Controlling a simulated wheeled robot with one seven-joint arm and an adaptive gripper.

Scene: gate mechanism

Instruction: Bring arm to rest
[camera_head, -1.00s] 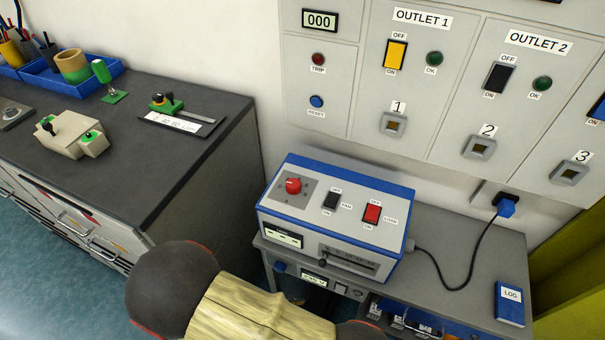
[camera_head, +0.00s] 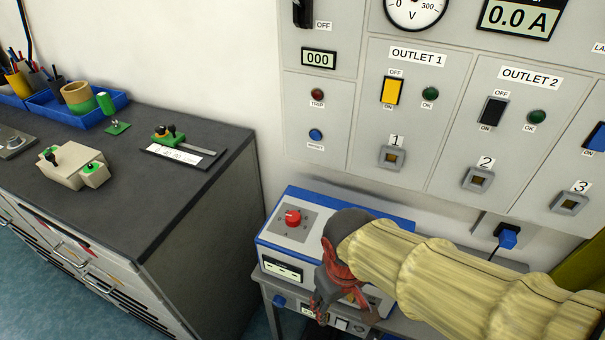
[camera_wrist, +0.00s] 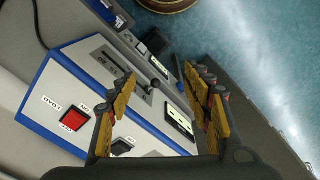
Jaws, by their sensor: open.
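My arm in its pale yellow sleeve (camera_head: 440,265) reaches in from the lower right of the head view. My gripper (camera_head: 325,300) hangs in front of the right part of the blue and white control box, hiding its switches there. In the wrist view my gripper (camera_wrist: 160,125) is open, its yellow fingers apart with nothing held between them. The control box (camera_wrist: 65,70) shows there with its red LOAD switch (camera_wrist: 74,119), a black switch (camera_wrist: 122,146) and a small display (camera_wrist: 178,120).
The box's red knob (camera_head: 292,218) shows at its left. A wall panel (camera_head: 370,130) with outlet switches stands behind. A blue plug (camera_head: 507,238) sits in the wall at right. The dark-topped cabinet (camera_head: 120,180) at left holds several small devices. Open floor lies at lower left.

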